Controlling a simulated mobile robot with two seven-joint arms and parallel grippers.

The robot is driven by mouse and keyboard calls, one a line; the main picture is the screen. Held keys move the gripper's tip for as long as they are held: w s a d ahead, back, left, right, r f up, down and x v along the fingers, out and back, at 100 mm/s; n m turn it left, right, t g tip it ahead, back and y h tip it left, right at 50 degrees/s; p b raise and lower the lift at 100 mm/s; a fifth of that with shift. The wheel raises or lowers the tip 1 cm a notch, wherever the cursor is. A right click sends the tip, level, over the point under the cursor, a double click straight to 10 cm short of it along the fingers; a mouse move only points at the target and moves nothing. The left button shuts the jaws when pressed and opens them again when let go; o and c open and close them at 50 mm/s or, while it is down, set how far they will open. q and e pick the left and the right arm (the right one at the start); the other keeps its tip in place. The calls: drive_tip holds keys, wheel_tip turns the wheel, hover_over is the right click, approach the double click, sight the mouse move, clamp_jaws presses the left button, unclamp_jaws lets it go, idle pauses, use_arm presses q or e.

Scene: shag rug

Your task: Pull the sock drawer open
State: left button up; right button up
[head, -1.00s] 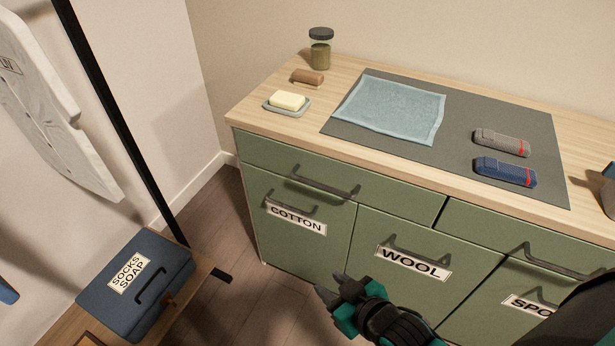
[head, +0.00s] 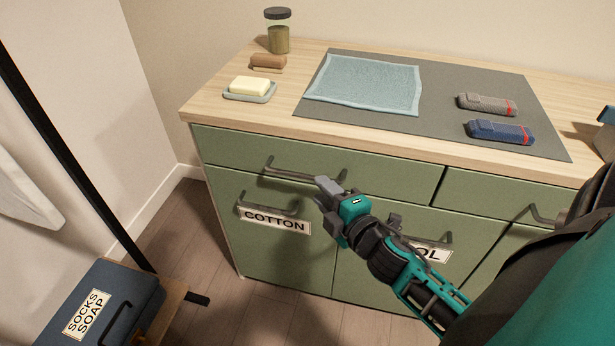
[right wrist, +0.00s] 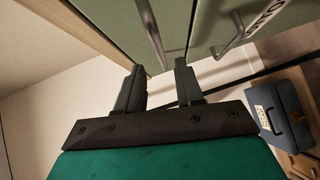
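The green cabinet's upper left drawer (head: 390,175) is flush with the cabinet front and has no label. Its dark bar handle (head: 290,174) runs along the front. My right gripper (head: 324,192) is close to the handle's right end in the head view. In the right wrist view, my right gripper (right wrist: 158,78) has its two fingers apart with nothing between them. The drawer handle (right wrist: 151,32) lies just ahead of the gap, and I see no clear contact. My left gripper is not in view.
Below are doors labelled COTTON (head: 276,221) and WOOL, the latter partly hidden by my arm. The worktop (head: 225,109) holds a soap dish, a brush, a jar (head: 278,32), a cloth and two rolled socks. A blue SOCKS SOAP box (head: 120,284) stands at lower left.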

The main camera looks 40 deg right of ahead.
sight(309, 179)
drive_tip(key=w, duration=0.4)
drive_tip(key=w+f, duration=0.1)
drive_tip(key=w, duration=0.2)
drive_tip(key=shift+d, duration=0.2)
clamp_jaws()
idle(0.4)
